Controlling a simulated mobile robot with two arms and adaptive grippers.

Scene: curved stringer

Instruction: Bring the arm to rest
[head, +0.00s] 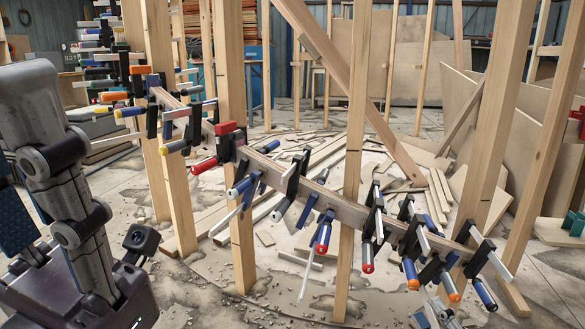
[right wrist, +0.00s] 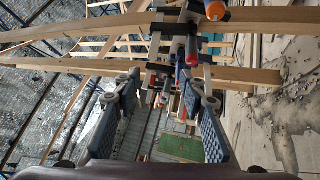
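Clamps and wooden members show beyond the fingers; I cannot tell the exact gap. The curved wooden stringer (head: 340,207), lined with several clamps, runs from upper left to lower right, to the right of this gripper in the head view.
Upright posts (head: 355,140) stand along the stringer. Clamp handles, such as an orange one (head: 411,273), stick out toward me. Loose boards (head: 310,160) litter the floor behind. A clamp rack (head: 97,60) stands at the back left. Plywood sheets (head: 520,120) lean at the right.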

